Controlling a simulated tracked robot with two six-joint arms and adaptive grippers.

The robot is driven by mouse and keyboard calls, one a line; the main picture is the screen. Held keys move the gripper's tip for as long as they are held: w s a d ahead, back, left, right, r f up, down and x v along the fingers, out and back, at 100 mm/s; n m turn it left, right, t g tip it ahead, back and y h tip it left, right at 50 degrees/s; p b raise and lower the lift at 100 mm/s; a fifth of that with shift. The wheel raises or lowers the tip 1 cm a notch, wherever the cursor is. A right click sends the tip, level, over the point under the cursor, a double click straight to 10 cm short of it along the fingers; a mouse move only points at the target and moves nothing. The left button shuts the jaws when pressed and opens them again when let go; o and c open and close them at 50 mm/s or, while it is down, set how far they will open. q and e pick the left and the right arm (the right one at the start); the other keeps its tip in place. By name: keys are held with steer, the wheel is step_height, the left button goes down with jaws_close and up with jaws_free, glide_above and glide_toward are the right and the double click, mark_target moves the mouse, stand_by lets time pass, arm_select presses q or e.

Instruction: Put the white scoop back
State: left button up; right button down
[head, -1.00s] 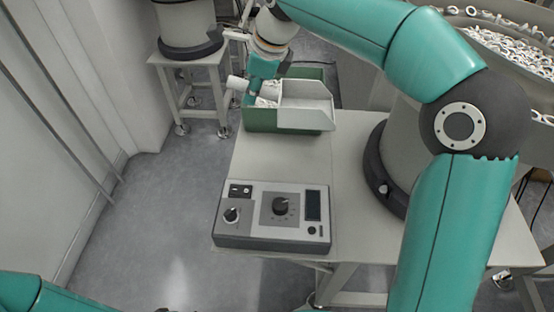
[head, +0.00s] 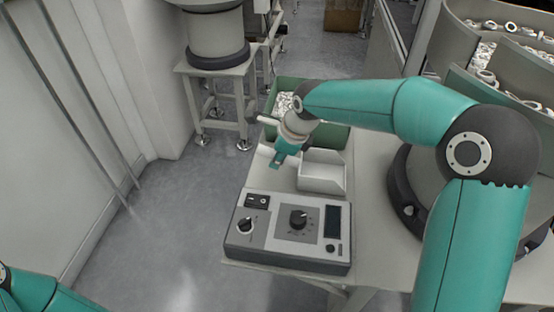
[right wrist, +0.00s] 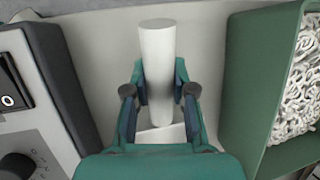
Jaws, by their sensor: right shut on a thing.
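The white scoop (head: 322,178) is at the table between the green bin and the control box in the head view, with its open tray side to the right. I cannot tell whether it touches the table. My right gripper (head: 280,160) is shut on its handle. In the right wrist view the round white handle (right wrist: 157,65) stands between the two fingers of my right gripper (right wrist: 158,95), and most of the tray is hidden by the gripper. The green bin (right wrist: 250,80) holds many small light rings. Only part of my left arm shows at the lower left; its gripper is out of view.
The grey control box (head: 290,232) with knobs and a display stands close in front of the scoop. The bare table (head: 372,185) shows to the right of the scoop. A feeder bowl (head: 465,45) with rings is at the upper right. A small stand (head: 215,75) is at the back left.

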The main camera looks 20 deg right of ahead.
steer(key=shift+f, duration=0.4)
steer(key=c, duration=1)
jaws_free()
steer(key=shift+o, duration=0.2)
steer(key=shift+r, duration=0.15)
steer(key=p+v, duration=0.1)
steer(key=v, duration=1)
steer(key=shift+s+r+p, duration=0.25)
steer(key=shift+r+p, duration=0.1)
